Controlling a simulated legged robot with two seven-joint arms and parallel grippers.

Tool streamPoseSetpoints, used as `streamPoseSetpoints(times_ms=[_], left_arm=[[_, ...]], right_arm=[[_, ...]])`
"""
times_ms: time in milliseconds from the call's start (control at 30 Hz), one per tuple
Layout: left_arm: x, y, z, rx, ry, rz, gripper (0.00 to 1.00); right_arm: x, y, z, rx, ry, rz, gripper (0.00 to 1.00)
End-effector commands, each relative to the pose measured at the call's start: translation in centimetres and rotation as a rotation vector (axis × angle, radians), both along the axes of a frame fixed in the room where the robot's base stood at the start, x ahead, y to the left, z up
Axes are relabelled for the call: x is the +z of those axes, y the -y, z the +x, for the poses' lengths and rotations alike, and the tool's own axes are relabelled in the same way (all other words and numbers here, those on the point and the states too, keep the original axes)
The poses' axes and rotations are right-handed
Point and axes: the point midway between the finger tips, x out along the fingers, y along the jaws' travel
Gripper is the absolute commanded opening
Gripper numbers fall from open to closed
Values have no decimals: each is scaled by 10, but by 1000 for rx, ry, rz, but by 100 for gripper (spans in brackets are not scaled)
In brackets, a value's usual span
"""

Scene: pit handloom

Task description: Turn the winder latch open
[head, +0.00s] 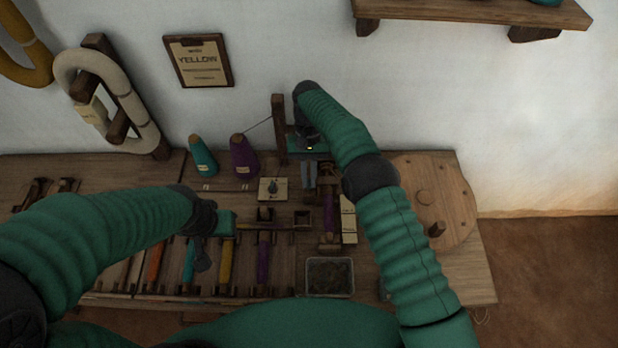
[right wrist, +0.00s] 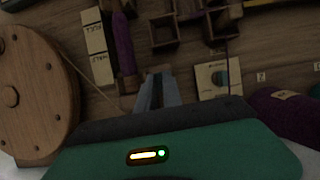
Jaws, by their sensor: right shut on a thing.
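My right gripper (head: 309,178) points down at the back of the bench, beside the winder that holds a purple bobbin (head: 329,212). In the right wrist view its fingers (right wrist: 158,78) are close together, shut on a small part at the winder's end, taken as the winder latch; the fingers hide most of it, and its turn angle cannot be told. The purple bobbin (right wrist: 124,45) lies just left of the fingers there. My left gripper (head: 212,230) hangs over the bobbin rack, well left of the winder; its jaw opening is unclear.
A knob on a cream plate (head: 272,189) sits left of my right gripper. Purple (head: 243,157) and teal (head: 203,157) yarn cones stand behind it. A round wooden disc (head: 440,195) with pegs is at right. A bin (head: 330,277) stands in front. Cream label cards (right wrist: 97,45) lie beside the bobbin.

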Motion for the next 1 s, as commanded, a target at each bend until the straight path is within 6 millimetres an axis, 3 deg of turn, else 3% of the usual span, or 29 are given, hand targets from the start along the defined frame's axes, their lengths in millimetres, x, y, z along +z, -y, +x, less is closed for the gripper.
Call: streamPoseSetpoints(times_ms=[300,333,500,833,1000], left_arm=[[0,0,0,0,0,0,36],[0,0,0,0,0,0,36],[0,0,0,0,0,0,36],[1,0,0,0,0,0,36],[5,0,0,0,0,0,36]], right_arm=[[2,0,3,2,12,3,0],[2,0,3,1,12,3,12],[1,0,2,1,7,3,32],[5,-1,1,1,5,1,32],[37,-2,4,1,9,3,32]])
